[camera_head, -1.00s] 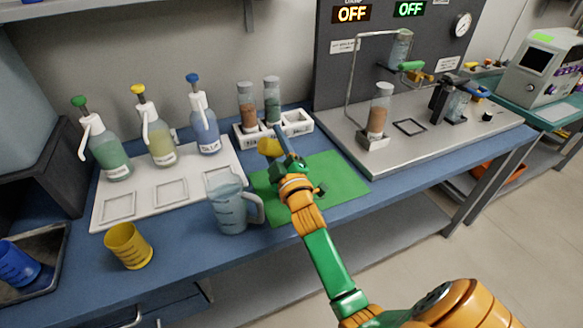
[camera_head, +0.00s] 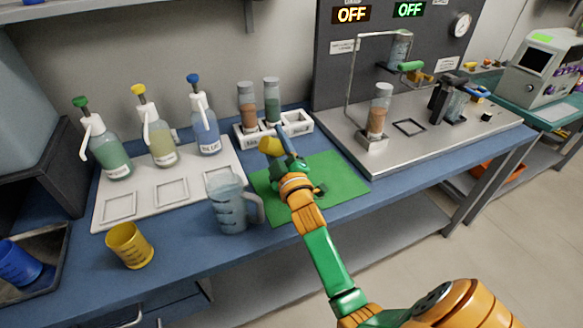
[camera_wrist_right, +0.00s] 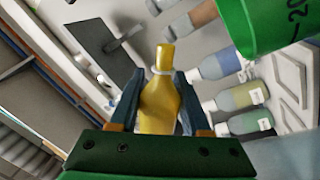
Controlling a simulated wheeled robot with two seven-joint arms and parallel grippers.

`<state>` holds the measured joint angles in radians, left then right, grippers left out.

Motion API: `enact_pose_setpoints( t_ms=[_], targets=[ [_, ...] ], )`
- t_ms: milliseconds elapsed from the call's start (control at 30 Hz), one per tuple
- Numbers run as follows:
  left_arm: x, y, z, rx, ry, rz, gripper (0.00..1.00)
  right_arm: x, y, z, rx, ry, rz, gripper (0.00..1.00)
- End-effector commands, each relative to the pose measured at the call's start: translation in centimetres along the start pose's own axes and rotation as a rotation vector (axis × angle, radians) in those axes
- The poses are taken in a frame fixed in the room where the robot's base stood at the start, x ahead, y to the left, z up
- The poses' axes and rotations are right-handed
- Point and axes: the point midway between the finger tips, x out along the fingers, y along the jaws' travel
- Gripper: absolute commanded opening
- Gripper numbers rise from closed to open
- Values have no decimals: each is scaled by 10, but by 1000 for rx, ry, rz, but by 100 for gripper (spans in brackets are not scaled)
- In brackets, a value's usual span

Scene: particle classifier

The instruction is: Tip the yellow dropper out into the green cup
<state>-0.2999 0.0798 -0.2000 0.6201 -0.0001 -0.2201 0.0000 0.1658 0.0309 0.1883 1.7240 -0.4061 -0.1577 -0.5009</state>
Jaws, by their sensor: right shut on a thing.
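My right gripper (camera_head: 283,153) is shut on the yellow dropper (camera_head: 270,146) and holds it above the green mat. In the right wrist view the dropper (camera_wrist_right: 159,106) sits between the two fingers, its narrow neck pointing away from the gripper. The green cup (camera_wrist_right: 262,22) shows in the top right corner of that view, partly cut off, with dark marks on its side. It is apart from the dropper. I cannot pick the green cup out in the head view. My left gripper is not in view.
A clear jug (camera_head: 230,208) stands left of the green mat (camera_head: 345,172). A yellow cup (camera_head: 130,246) and a blue cup (camera_head: 18,263) are further left. Pump bottles (camera_head: 160,138) stand on a white tray (camera_head: 104,209). A rack (camera_head: 300,122) holds vials behind my gripper.

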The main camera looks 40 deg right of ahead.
Motion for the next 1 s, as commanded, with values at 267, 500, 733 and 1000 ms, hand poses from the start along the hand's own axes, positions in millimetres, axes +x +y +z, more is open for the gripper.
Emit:
enact_pose_setpoints(
  t_ms=[267, 500, 733, 1000],
  targets=[
    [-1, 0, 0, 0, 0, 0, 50, 1, 1, 0, 13, -3, 0, 0],
    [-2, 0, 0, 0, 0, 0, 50, 2, 1, 0, 24, -5, 0, 0],
    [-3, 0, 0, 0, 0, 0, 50, 2, 2, 0, 35, -7, -1, 0],
    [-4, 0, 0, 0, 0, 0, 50, 3, 2, 1, 48, -9, -1, 0]
  ],
)
